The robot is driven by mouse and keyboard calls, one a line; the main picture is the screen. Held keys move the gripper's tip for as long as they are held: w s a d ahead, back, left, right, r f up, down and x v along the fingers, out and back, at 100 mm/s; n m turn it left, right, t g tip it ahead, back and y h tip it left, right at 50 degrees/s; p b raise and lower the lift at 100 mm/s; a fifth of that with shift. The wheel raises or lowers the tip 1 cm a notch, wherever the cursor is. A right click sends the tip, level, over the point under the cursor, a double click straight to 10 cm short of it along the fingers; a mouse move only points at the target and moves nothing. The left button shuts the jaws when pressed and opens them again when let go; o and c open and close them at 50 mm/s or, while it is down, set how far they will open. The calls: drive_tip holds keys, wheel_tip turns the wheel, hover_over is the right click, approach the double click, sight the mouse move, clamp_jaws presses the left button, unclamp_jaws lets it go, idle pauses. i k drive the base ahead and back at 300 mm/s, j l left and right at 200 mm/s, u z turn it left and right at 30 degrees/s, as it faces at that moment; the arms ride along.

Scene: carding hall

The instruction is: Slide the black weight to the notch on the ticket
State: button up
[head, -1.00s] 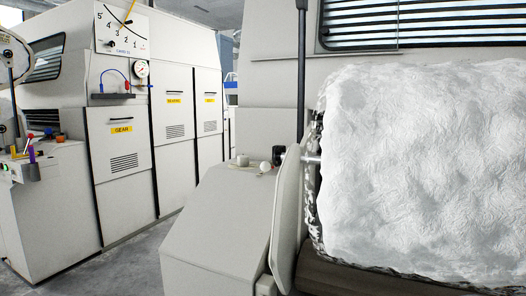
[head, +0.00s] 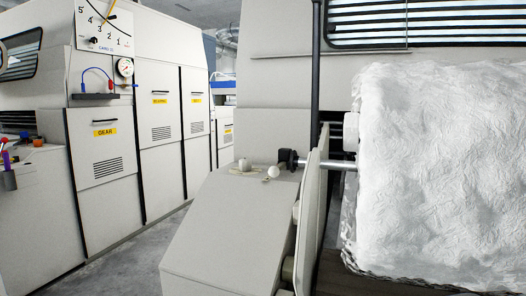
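A small black block (head: 288,158) sits at the left end of a short metal rod (head: 338,164), beside the top of a sloped grey housing (head: 225,235). It may be the black weight, but it is too small to be sure. I cannot make out a ticket or a notch in this view. My gripper is not in view.
A large white fibre roll (head: 440,170) fills the right side. Left of the black block are a white ball (head: 273,171) and a small grey knob (head: 243,164). Grey cabinets with yellow labels (head: 105,133) line the left. Bare floor (head: 135,262) lies between.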

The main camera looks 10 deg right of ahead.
sight(284, 153)
drive_tip(key=i+j+z, duration=0.1)
drive_tip(key=j, duration=0.25)
drive_tip(key=i+j+z, duration=0.1)
drive_tip(key=i+j, duration=0.15)
drive_tip(key=j, duration=0.15)
drive_tip(key=i+j+z, duration=0.1)
drive_tip(key=j, duration=0.3)
